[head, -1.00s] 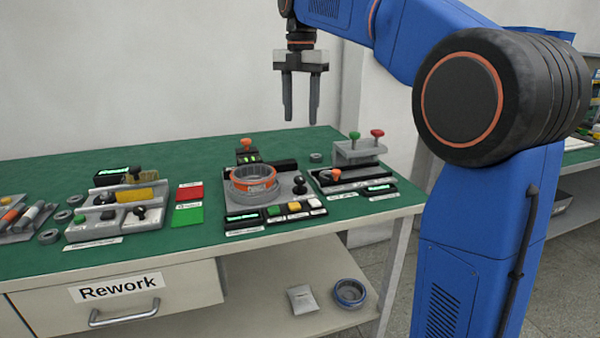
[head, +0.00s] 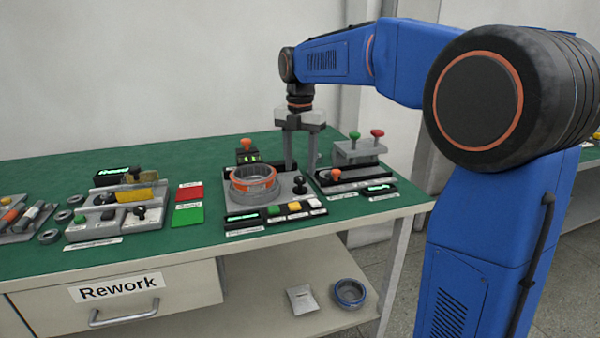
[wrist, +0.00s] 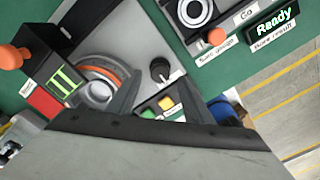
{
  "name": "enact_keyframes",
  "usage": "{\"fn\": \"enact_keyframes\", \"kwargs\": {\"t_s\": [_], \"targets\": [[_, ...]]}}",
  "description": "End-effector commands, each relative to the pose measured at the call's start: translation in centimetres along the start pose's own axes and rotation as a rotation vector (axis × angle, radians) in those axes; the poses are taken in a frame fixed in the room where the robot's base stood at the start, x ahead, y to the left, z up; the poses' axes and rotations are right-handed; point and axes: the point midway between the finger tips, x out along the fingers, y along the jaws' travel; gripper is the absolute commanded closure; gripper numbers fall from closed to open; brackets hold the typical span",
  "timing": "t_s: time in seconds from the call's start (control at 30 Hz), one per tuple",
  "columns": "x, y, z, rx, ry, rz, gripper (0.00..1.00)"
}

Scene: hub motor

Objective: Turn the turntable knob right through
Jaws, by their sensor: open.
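The turntable fixture is a grey plate holding a grey ring with an orange band (head: 254,181). A black ball knob (head: 299,186) stands on the plate to the right of the ring; I take it as the turntable knob. It also shows in the wrist view as a black knob (wrist: 160,69) on the grey plate. My gripper (head: 302,165) points down with its jaws apart and empty, just above and behind the black knob. In the wrist view its fingers partly cover the ring. I see no contact with the knob.
An orange-topped black unit with a green display (head: 247,153) stands behind the ring. A button box (head: 275,213) is in front. To the right is a station with green and red knobs (head: 360,148). Red and green pads (head: 189,203) lie left, with free green bench top behind.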

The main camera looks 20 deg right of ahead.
Motion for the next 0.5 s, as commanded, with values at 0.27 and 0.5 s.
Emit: {"fn": "enact_keyframes", "kwargs": {"t_s": [0.27,0.5], "targets": [[2.8,0.0,0.0,0.0,0.0,0.0,0.54],[3.2,0.0,0.0,0.0,0.0,0.0,0.54]]}}
